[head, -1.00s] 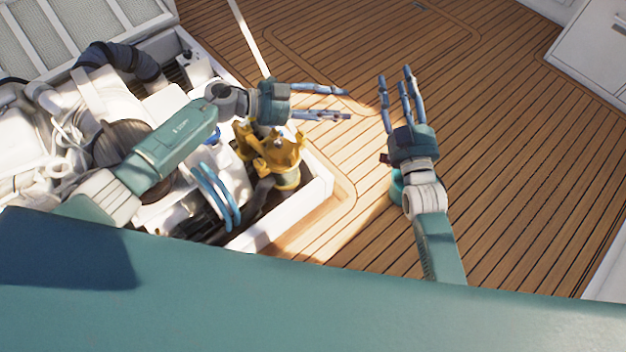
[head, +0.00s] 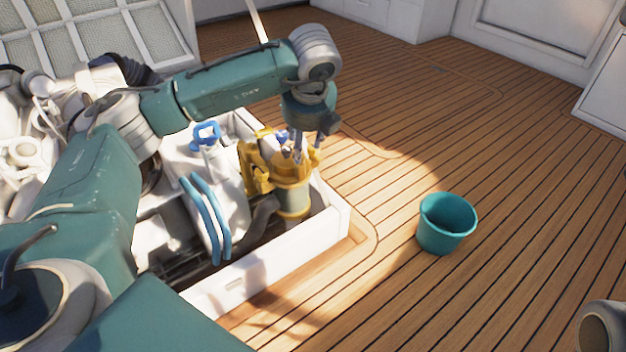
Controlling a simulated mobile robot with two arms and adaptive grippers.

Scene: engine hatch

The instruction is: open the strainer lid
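The strainer (head: 293,197) is a brass-coloured cylinder with a clear-looking lower part, standing upright in the front right corner of the open hatch. Its golden lid (head: 291,173) with raised lugs is on top. My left gripper (head: 296,156) points down from above, its fingertips at the top of the lid among the lugs. The fingers are small and partly hidden by the hand and lugs, so I cannot tell whether they grip the lid.
A teal bucket (head: 446,224) stands on the open wooden deck right of the hatch. The white hatch rim (head: 265,272) surrounds the strainer at front and right. Blue hoses (head: 207,220) and a blue-handled valve (head: 206,134) lie left of it.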

